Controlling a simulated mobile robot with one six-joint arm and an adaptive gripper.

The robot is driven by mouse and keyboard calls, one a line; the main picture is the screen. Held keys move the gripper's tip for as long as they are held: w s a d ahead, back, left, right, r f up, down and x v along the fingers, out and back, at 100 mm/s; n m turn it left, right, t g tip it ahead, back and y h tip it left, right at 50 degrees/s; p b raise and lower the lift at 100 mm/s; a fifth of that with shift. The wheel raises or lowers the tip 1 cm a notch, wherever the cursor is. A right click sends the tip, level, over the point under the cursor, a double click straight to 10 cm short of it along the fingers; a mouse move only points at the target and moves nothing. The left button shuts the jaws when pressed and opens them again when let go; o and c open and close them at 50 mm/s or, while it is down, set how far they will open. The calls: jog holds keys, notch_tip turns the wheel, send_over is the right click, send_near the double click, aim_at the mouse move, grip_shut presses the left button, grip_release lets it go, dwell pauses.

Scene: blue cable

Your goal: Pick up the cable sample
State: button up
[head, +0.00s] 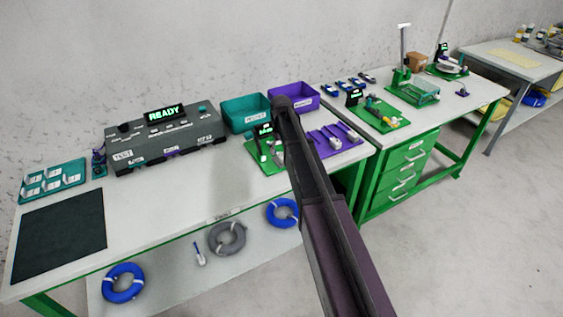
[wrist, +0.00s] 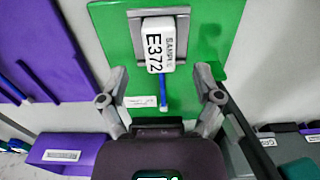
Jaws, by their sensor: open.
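The block sits in a grey holder (wrist: 136,27) on a green board (wrist: 108,30). My gripper (wrist: 161,77) is open and empty, with one finger on each side of the blue cable, below the block. Neither finger appears to touch the cable or block. In the head view my arm covers part of this green board (head: 255,151), and the gripper cannot be made out clearly.
In the head view, a teal bin (head: 240,128) and a purple bin (head: 306,103) stand behind. A grey tester (head: 185,143) reading "READY" is left. The white bench (head: 150,211) has clear front space.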

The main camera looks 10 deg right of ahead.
aim_at(281, 154)
jog(key=shift+f+b, duration=1.25)
jog(key=shift+f, duration=0.3)
grip_shut()
